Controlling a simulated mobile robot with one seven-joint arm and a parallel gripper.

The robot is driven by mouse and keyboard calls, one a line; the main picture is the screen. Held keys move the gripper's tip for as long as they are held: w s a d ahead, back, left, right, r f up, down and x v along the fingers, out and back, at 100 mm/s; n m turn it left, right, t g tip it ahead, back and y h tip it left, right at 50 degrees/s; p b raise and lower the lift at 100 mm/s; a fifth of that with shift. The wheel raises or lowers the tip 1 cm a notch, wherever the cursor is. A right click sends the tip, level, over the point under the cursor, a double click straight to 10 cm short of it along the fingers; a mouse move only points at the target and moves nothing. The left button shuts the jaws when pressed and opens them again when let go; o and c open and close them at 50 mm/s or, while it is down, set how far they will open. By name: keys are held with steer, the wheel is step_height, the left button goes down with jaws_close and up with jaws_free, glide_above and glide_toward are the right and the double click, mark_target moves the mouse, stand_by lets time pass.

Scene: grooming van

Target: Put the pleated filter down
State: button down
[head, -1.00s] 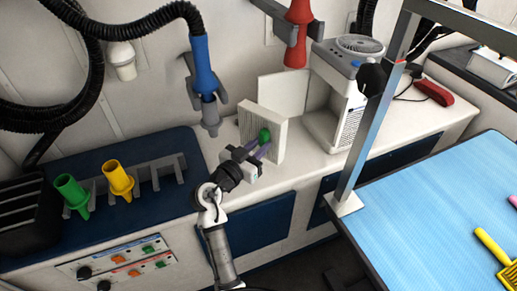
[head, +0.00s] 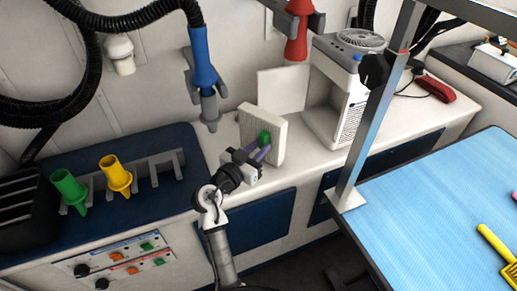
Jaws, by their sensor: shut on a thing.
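The pleated filter (head: 276,126) is a thick white panel with a pleated face and a green tab. It stands upright, slightly tilted, over the front part of the white counter (head: 308,164). My gripper (head: 262,150) is shut on it at the green tab, reaching from the front left. I cannot tell whether the filter's lower edge touches the counter.
A thin white panel (head: 284,89) leans on the wall behind the filter. A white machine with a fan top (head: 341,88) stands to the right. A blue nozzle (head: 203,68) hangs at left. The blue table (head: 430,205) and its metal post (head: 372,120) are at right.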

steer(key=c, duration=1.3)
jaws_free()
steer(key=shift+o, duration=0.2)
steer(key=shift+r+p, duration=0.55)
steer(key=shift+p, duration=0.3)
steer(key=b+v, duration=0.3)
steer(key=v, duration=0.9)
steer(key=shift+b, duration=0.3)
